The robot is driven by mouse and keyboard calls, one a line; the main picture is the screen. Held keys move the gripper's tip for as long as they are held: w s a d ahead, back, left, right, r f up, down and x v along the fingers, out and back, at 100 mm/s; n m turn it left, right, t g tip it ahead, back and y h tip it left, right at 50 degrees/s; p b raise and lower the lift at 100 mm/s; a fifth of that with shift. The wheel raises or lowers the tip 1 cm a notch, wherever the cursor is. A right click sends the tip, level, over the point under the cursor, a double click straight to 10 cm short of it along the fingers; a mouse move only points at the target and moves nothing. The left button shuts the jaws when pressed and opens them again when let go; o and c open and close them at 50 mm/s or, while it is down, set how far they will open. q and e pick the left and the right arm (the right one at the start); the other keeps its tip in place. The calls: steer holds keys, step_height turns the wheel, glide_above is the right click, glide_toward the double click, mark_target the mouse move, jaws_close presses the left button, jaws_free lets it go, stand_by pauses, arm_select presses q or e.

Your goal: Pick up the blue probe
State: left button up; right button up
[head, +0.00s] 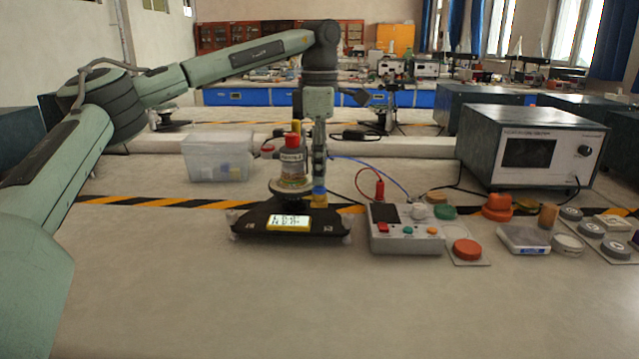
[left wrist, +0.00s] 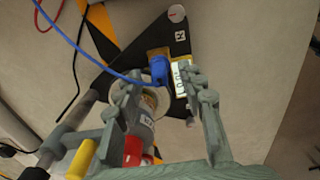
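The blue probe (head: 319,189) stands upright at the right rear of a black device with a lit display (head: 289,222), on a yellow base. In the left wrist view the blue probe (left wrist: 159,70) has a blue cable running off to the upper left. My left gripper (head: 319,172) points down right above it. Its two fingers are apart in the left wrist view, with the probe showing between and just beyond their tips. I cannot tell whether they touch it. My right gripper is not in view.
A bottle with a red cap (head: 291,160) stands on the black device, close beside my left gripper. A control box (head: 405,238) with a red plug (head: 379,190) is to the right. A clear bin (head: 218,160) is at the left. The front of the table is clear.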

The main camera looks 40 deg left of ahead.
arm_select(q)
steer(key=shift+f, duration=0.65)
jaws_close()
steer(key=shift+r, duration=0.2)
